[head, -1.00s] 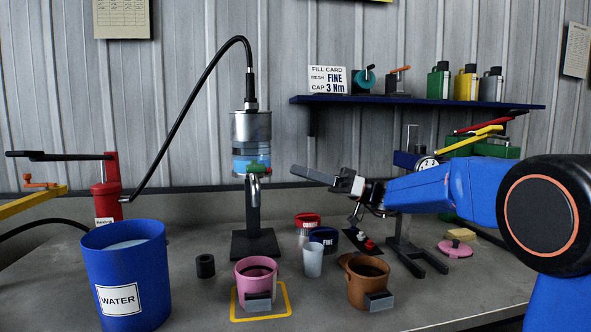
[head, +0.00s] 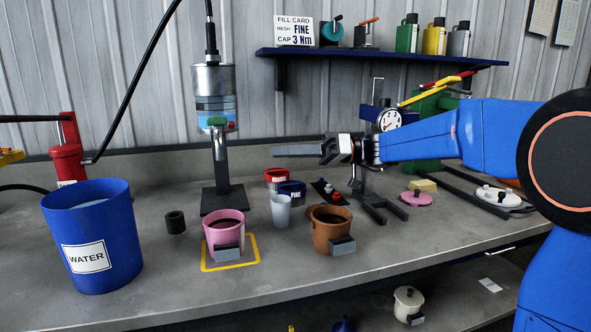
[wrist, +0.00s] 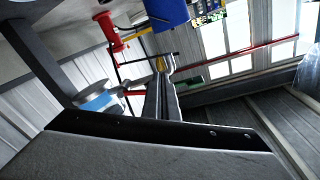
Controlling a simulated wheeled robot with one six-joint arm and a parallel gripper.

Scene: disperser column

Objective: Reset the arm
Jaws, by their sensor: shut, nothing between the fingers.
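My blue arm reaches in from the right in the head view. My gripper (head: 300,150) points left, held above the bench behind the cups, with its fingers together and nothing between them. In the wrist view the closed fingers (wrist: 166,90) also show, extending away from the dark palm. The disperser column (head: 215,95), a metal and clear cylinder with blue contents on a black stand, is to the left of the fingertips and apart from them.
Below are a pink cup (head: 226,232) on a yellow square, a brown cup (head: 328,228), a clear cup (head: 281,211) and red and blue lidded tubs. A blue water bucket (head: 92,238) stands left. A dial stand (head: 388,120) is behind my wrist. A shelf (head: 380,56) runs above.

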